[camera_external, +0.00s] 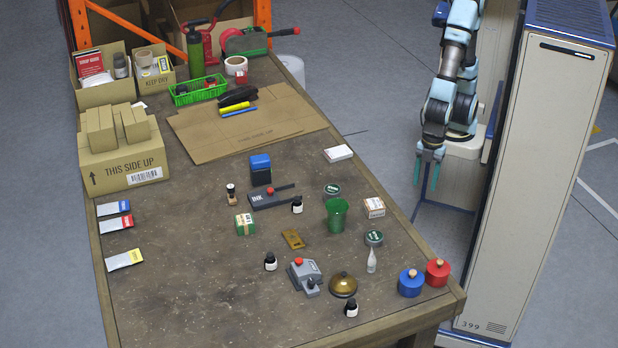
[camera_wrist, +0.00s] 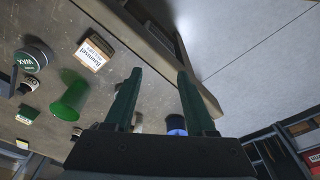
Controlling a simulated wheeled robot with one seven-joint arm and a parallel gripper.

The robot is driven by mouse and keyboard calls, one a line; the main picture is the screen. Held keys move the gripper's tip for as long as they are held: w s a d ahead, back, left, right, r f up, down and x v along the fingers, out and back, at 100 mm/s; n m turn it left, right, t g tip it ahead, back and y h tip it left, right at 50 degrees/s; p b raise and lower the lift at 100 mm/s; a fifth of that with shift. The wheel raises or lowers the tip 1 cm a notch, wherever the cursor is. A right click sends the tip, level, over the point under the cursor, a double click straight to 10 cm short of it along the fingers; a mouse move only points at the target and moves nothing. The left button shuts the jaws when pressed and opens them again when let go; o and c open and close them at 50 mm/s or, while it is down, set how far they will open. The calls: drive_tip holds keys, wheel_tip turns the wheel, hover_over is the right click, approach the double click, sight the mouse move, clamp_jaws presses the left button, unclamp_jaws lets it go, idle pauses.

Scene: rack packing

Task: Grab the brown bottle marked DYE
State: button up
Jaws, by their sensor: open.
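My gripper (camera_external: 428,172) hangs open and empty beyond the table's right edge, apart from all the bottles. In the wrist view my open gripper (camera_wrist: 159,75) has nothing between its green fingers.
A green cup (camera_external: 337,214), small box (camera_external: 374,207), dark tin (camera_external: 374,238), brass bell (camera_external: 343,285), blue pot (camera_external: 411,284) and red pot (camera_external: 437,272) crowd the right side. The front left of the table is clear. A tall cabinet (camera_external: 545,180) stands right of my arm.

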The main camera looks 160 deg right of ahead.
drive_tip(key=shift+o, duration=0.3)
drive_tip(key=o, duration=0.3)
drive_tip(key=shift+w, duration=0.1)
drive_tip(key=n, duration=0.6)
approach(352, 300)
drive_tip(key=f, duration=0.1)
drive_tip(key=shift+y, duration=0.4)
drive_tip(key=shift+w+d+f+p, duration=0.1)
drive_tip(key=shift+w+f+p, duration=0.25)
drive_tip(key=shift+f, duration=1.35)
drive_tip(key=shift+w+f+p, duration=0.1)
drive_tip(key=shift+f+p, duration=0.4)
drive_tip(key=shift+f, duration=1.25)
drive_tip(key=shift+w+d+f+p, duration=0.1)
drive_tip(key=shift+w+f+p, duration=0.25)
drive_tip(key=shift+f, duration=1.35)
